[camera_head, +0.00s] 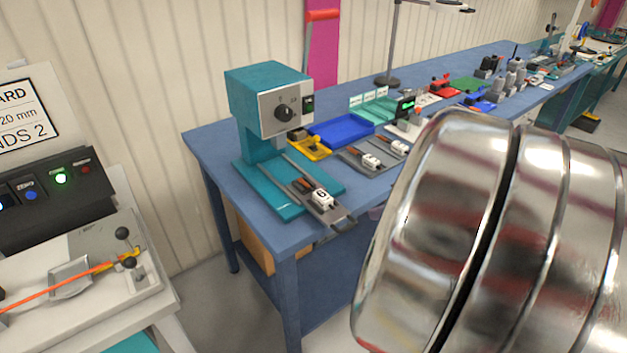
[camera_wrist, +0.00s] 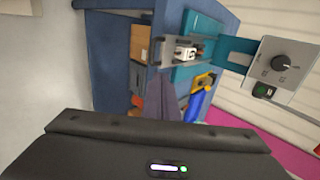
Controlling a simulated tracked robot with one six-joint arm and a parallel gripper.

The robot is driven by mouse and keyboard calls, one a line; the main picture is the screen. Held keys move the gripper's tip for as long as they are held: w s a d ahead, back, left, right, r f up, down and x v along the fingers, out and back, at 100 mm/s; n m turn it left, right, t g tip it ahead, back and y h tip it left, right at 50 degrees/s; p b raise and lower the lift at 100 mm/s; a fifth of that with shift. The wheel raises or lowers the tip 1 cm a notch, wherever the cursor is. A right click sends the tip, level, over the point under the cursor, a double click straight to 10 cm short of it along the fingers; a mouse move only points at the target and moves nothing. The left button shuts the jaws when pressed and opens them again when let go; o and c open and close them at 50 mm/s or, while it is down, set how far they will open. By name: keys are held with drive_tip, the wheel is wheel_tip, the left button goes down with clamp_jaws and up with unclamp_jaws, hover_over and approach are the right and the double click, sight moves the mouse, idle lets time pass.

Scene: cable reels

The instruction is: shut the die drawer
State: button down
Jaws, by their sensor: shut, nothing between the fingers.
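The teal press (camera_head: 265,95) stands at the near end of the blue bench, with a dial on its front. Its grey die drawer (camera_head: 341,222) sticks out over the teal base to the bench's front edge and carries a white die block (camera_head: 320,199). In the wrist view the drawer (camera_wrist: 170,44) and the white block (camera_wrist: 184,54) show sideways at upper middle. My gripper (camera_wrist: 160,78) is shut and empty, its dark fingers just below the drawer's outer end in that picture. I cannot tell whether they touch.
A yellow tray (camera_head: 312,152), a blue tray (camera_head: 340,132) and further grey slides with white blocks (camera_head: 370,160) lie beside the press. A white table with a control box (camera_head: 50,185) stands at left. Open floor (camera_head: 215,300) lies between it and the bench.

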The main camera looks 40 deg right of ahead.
sight(347, 216)
drive_tip(key=x, duration=0.9)
drive_tip(key=shift+w+f, duration=0.3)
drive_tip(key=shift+w+d, duration=0.1)
